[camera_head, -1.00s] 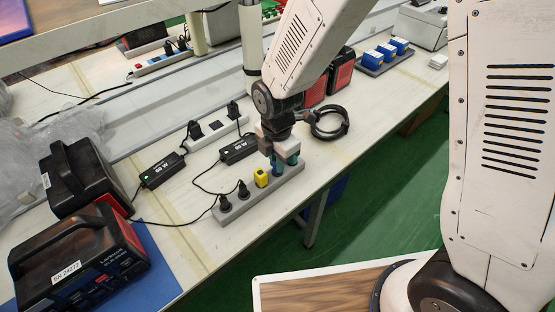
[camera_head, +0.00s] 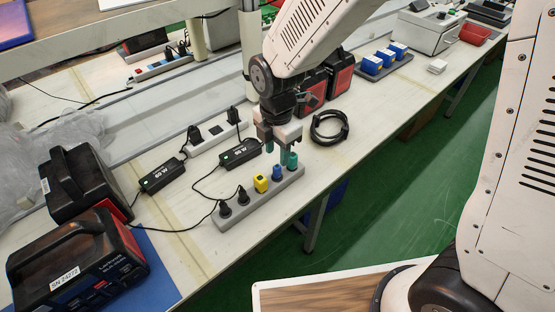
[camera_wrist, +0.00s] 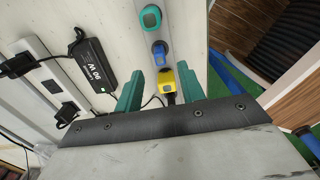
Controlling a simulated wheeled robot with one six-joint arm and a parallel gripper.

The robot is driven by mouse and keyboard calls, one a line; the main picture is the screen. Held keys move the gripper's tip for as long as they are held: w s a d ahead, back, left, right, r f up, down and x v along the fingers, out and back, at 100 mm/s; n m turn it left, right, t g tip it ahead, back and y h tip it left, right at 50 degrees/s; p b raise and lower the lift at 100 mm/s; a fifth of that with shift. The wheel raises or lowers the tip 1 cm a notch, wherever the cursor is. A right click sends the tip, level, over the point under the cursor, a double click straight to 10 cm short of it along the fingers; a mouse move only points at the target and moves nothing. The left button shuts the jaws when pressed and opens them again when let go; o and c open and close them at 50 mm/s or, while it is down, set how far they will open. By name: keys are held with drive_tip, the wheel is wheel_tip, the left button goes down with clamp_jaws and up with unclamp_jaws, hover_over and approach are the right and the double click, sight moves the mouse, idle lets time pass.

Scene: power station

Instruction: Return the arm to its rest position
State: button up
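My gripper (camera_head: 276,150) is open and hangs above the grey plug rack (camera_head: 234,218), near its far end. Nothing is held between its fingers. The rack carries a green plug (camera_head: 292,161), a blue plug (camera_head: 277,173), a yellow plug (camera_head: 261,184) and two black plugs (camera_head: 242,196). In the wrist view, my two teal fingers (camera_wrist: 161,72) are spread apart. The yellow plug (camera_wrist: 167,80), blue plug (camera_wrist: 159,54) and green plug (camera_wrist: 150,18) show between and beyond them. My arm reaches in from the top of the head view.
Black-and-red chargers (camera_head: 85,262) stand at the left. A coiled black cable (camera_head: 329,127) and blue-and-white blocks (camera_head: 372,65) lie to the right. Green floor (camera_head: 425,190) is open beyond the table edge.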

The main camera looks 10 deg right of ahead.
drive_tip(key=shift+r, duration=0.7)
drive_tip(key=shift+s+d+m, duration=0.1)
drive_tip(key=shift+m, duration=0.4)
drive_tip(key=s+d+r+m+t, duration=0.1)
drive_tip(key=s+d+r+m, duration=1.7)
drive_tip(key=m, duration=0.5)
drive_tip(key=s+d, duration=0.1)
drive_tip(key=d, duration=0.1)
drive_tip(key=shift+s+d+m, duration=0.15)
drive_tip(key=shift+d+m, duration=0.2)
drive_tip(key=shift+m, duration=0.05)
